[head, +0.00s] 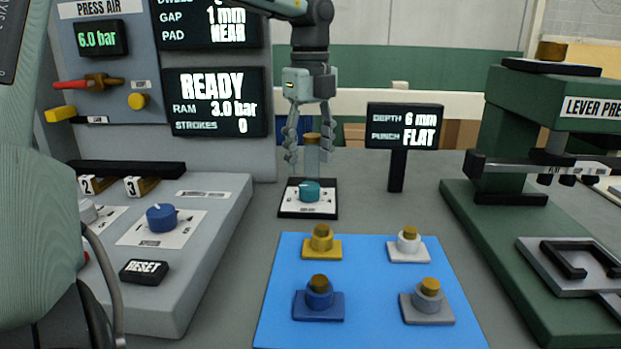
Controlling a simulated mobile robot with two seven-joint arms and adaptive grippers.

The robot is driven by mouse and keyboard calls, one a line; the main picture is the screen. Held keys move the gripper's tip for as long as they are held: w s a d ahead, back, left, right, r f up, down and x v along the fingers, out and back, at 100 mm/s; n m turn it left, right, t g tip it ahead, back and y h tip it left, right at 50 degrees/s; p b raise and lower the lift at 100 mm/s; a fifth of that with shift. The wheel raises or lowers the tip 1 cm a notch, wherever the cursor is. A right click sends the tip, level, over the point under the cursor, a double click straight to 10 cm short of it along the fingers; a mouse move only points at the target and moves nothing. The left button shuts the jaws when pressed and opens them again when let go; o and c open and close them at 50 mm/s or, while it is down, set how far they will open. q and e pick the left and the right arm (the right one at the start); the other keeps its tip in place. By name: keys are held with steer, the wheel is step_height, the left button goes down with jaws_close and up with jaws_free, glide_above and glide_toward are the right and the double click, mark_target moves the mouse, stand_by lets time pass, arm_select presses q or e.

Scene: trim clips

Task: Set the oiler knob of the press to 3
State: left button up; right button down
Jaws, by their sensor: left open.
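A small oiler stands at the back middle of the bench, with a white dial plate on a black base (286,210). Its teal knob (309,191) sits on the plate; the dial marks are too small to read. A clear reservoir with a brass cap (312,137) rises behind the knob. My left gripper (307,155) points down above the oiler, open and empty. Its fingers show either side of the reservoir, in front of or beside it; I cannot tell which. The fingertips are above the knob and apart from it. My right gripper is not in view.
A blue mat (365,290) with several knobbed blocks lies in front. The grey press console (215,205) with a blue knob (161,217) is left. A display reading 6 mm FLAT (404,126) stands right of the oiler. A green lever press (510,240) is at right.

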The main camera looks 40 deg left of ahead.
mark_target(310, 186)
arm_select(q)
step_height(310, 186, down, 5)
steer(key=shift+f, duration=0.35)
steer(key=shift+c, duration=0.7)
steer(key=c, duration=1)
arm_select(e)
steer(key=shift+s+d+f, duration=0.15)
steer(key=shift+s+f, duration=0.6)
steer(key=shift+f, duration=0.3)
